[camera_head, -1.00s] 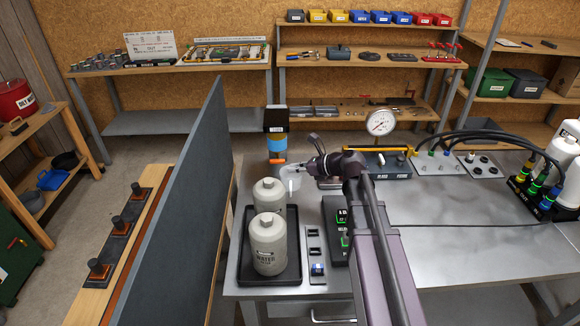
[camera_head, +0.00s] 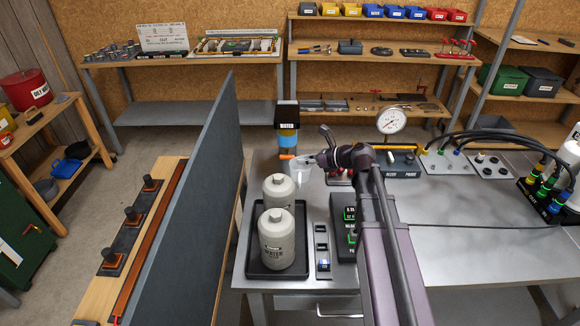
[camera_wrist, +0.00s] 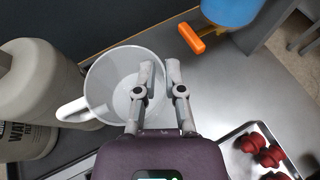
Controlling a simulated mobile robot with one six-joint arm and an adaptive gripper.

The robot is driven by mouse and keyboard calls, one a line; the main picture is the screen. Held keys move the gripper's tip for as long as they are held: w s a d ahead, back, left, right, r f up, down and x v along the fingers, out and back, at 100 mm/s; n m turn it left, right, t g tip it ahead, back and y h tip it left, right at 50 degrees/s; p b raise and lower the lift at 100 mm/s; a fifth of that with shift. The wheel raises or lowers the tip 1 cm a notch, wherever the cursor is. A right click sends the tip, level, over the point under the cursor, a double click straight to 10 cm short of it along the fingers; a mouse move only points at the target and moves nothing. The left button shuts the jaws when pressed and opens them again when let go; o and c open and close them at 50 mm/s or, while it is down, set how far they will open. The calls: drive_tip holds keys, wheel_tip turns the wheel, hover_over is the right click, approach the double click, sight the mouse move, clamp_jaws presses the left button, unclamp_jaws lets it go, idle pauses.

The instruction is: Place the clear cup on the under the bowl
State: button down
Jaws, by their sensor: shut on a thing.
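The clear cup (camera_wrist: 112,88) is a pale see-through mug with its handle to the left in the wrist view. My gripper (camera_wrist: 160,72) has one finger inside the cup and one outside, pinching its right wall. In the head view my gripper (camera_head: 318,160) holds the cup (camera_head: 300,167) beyond the filter canisters, close to the unit at the bench's far left. The blue bowl (camera_head: 288,139) hangs under a black head there, with an orange valve lever (camera_wrist: 193,38) at its lower end. In the wrist view the bowl (camera_wrist: 230,10) is up and right of the cup, apart from it.
Two grey water filter canisters (camera_head: 277,240) stand in a black tray beside the cup. A grey partition (camera_head: 185,220) rises left of the bench. A pressure gauge (camera_head: 391,121) stands to the right. Red parts (camera_wrist: 262,150) lie in a metal tray. Bare benchtop (camera_wrist: 215,85) shows below the bowl.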

wheel_tip(320, 180, up, 15)
drive_tip(key=p, duration=1.4)
drive_tip(key=shift+r+p, duration=0.15)
drive_tip(key=shift+p, duration=0.15)
drive_tip(key=shift+s, duration=0.1)
